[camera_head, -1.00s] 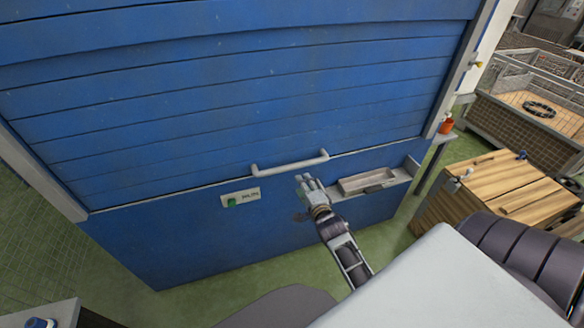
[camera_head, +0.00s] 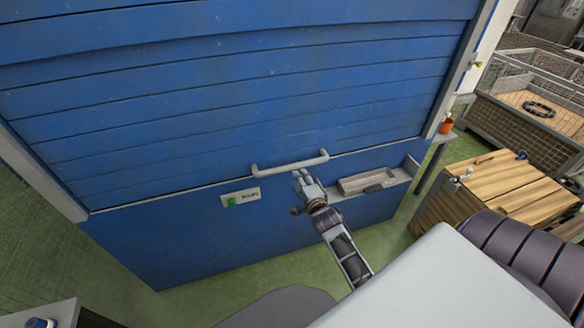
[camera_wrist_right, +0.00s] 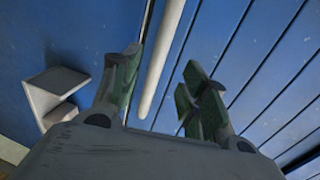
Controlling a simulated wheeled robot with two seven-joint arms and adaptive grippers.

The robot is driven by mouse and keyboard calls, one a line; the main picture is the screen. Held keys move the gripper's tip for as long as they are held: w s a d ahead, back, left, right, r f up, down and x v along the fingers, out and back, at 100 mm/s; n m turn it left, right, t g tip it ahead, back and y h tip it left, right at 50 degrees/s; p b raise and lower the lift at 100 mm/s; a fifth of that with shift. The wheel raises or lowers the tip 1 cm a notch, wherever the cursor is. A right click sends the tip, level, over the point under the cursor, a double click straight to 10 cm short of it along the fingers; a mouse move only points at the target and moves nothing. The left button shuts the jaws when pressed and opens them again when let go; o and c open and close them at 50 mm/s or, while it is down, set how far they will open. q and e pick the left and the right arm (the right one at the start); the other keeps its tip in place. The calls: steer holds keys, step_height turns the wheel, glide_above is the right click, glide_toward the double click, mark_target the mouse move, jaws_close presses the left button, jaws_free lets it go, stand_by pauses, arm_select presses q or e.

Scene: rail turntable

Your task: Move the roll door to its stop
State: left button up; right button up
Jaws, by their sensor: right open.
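The roll door (camera_head: 230,95) is blue and slatted, and it is down against the blue lower panel (camera_head: 280,225). Its pale bar handle (camera_head: 290,163) is at the bottom edge of the slats. My right gripper (camera_head: 299,174) is just below the right half of the handle in the head view. In the right wrist view the open right gripper (camera_wrist_right: 158,88) has its green-padded fingers apart, with the handle (camera_wrist_right: 160,60) running between and beyond them. I cannot tell whether they touch it. My left gripper is not in view.
A shallow grey tray (camera_head: 368,182) juts from the panel right of my gripper. A small plate with a green button (camera_head: 240,197) is to the left. A wooden crate (camera_head: 490,190) and a mesh box (camera_head: 530,110) stand at the right.

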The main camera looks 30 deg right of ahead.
mark_target(293, 169)
steer(key=shift+x, duration=5.35)
steer(key=shift+c, duration=0.2)
jaws_close()
